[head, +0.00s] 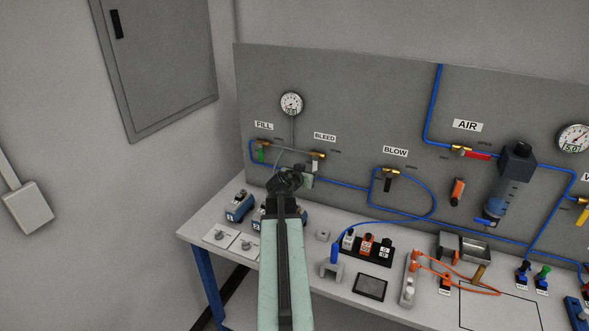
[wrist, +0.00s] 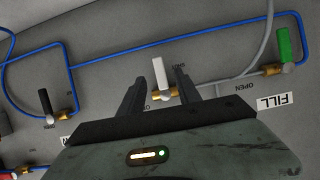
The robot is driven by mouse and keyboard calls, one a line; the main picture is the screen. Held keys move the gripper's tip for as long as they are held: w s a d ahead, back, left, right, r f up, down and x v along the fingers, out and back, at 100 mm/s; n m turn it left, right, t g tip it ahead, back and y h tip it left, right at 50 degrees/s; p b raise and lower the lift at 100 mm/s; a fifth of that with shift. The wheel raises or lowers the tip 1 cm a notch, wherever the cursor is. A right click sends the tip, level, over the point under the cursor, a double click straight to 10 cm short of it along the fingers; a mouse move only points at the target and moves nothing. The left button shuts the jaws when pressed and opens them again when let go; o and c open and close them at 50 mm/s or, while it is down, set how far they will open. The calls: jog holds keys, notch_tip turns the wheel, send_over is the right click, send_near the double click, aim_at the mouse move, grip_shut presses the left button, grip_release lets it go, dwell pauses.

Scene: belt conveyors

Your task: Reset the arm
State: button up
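My arm (head: 282,265) reaches out over the table toward the panel. My gripper (wrist: 160,76) is open, its two dark fingers apart in the wrist view. A white valve handle (wrist: 159,74) shows between the fingers, with brass fittings at its base; I cannot tell whether a finger touches it. In the head view my gripper (head: 291,180) is just below the brass BLEED valve (head: 318,155), and the wrist partly hides this area. Nothing is seen held.
The green-handled FILL valve (head: 261,154) is to the left and the black-handled BLOW valve (head: 388,181) to the right. Blue tubing (head: 345,184) runs along the panel. Below, the table (head: 198,229) carries blue devices, a black block (head: 366,249) and orange cables.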

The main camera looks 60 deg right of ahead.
jog(key=w+a+f+n+t+y, duration=0.25)
jog(key=w+a+n+t, duration=0.3)
jog(key=w+a, duration=2.3)
jog(key=w+a+f+n+y, duration=0.2)
jog(key=a+f, duration=0.1)
jog(key=a, duration=0.8)
jog(key=w+a+f+n+g+y, duration=0.1)
jog(key=a+f+n+y, duration=0.15)
jog(key=a, duration=0.85)
jog(key=w+a+f+n+y, duration=0.1)
jog(key=w+a+f+y, duration=0.15)
jog(key=a, duration=0.85)
jog(key=s+a+f+n+g+y, duration=0.4)
jog(key=s+a+n+g, duration=0.1)
jog(key=s+a, duration=0.5)
jog(key=s+n, duration=0.1)
jog(key=s, duration=0.1)
jog(key=shift+s, duration=0.3)
